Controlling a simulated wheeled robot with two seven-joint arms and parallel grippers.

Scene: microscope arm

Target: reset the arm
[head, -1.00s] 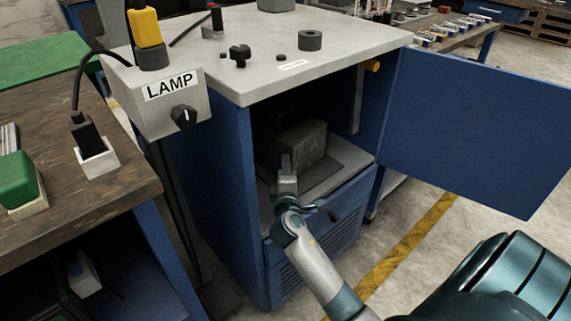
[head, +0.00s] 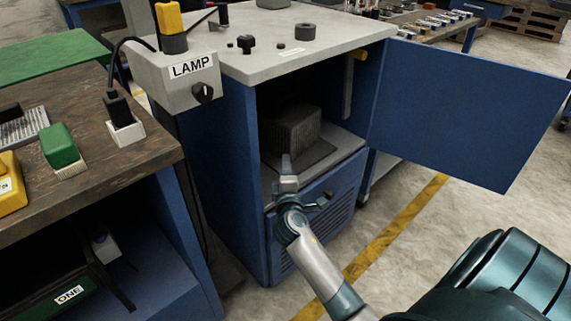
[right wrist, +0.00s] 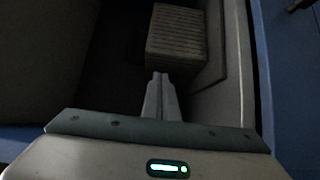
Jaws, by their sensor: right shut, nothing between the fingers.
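No microscope arm can be made out for sure in these views. My right gripper (head: 287,166) is at the open front of the blue cabinet (head: 222,170), shut and empty, its fingers pointing inside. A dark ribbed block (head: 297,128) sits inside on a flat plate, just beyond the fingertips. The right wrist view shows the shut fingertips (right wrist: 160,78) just short of the ribbed block (right wrist: 178,32), apparently apart from it. My left gripper is not in view.
The cabinet's blue door (head: 465,110) stands wide open to the right. A LAMP box (head: 190,75) with a black knob hangs at the top left corner. A wooden bench (head: 80,170) with a green block (head: 60,146) stands at left. Floor is clear in front right.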

